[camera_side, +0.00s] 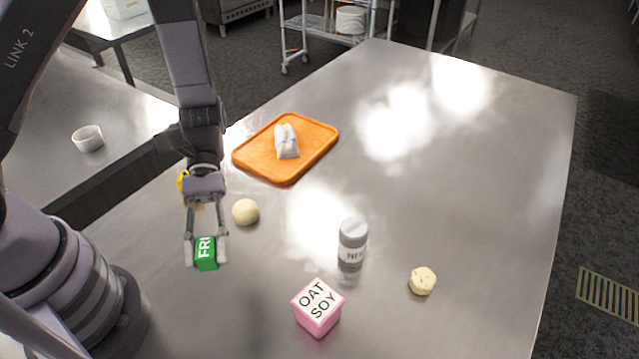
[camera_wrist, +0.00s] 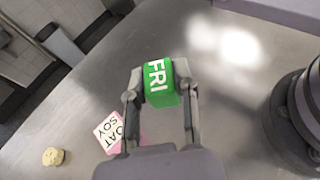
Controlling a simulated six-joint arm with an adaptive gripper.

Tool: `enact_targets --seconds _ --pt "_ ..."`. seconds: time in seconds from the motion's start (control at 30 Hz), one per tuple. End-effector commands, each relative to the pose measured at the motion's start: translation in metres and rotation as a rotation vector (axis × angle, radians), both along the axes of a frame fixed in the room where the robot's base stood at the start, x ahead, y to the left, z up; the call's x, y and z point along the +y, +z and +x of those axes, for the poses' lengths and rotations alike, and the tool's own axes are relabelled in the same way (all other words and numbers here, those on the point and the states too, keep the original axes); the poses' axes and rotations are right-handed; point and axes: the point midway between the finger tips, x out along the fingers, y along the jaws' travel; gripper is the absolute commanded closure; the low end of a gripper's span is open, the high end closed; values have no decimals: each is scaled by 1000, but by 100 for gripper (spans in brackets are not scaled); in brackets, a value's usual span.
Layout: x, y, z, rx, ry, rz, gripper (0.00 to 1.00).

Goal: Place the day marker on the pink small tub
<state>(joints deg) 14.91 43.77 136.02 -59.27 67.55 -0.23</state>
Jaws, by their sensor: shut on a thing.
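The day marker (camera_side: 206,253) is a green block with "FRI" in white letters. My gripper (camera_side: 207,250) is shut on it, one finger on each side. In the wrist view the marker (camera_wrist: 158,82) sits between my fingertips (camera_wrist: 160,80). I cannot tell whether it touches the table. The pink small tub (camera_side: 318,309) has a white top reading "OAT SOY" and stands at the front of the table, right of my gripper. In the wrist view the tub (camera_wrist: 113,133) is partly hidden behind my gripper.
An orange tray (camera_side: 250,161) with a white wrapped item (camera_side: 286,142) lies farther back. A pale ball (camera_side: 245,212) is close behind my gripper. A grey-lidded jar (camera_side: 352,241) stands behind the tub, and a pale lump (camera_side: 422,281) lies to its right. The table's right side is clear.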

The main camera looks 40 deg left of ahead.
Motion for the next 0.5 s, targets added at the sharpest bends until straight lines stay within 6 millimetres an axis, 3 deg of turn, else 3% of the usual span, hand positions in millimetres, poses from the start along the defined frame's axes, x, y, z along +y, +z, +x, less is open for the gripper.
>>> enact_targets --seconds 0.37,0.5 --pt "-69 -39 55 0 5 -1 98" --pt "-87 -68 70 2 6 1 98"
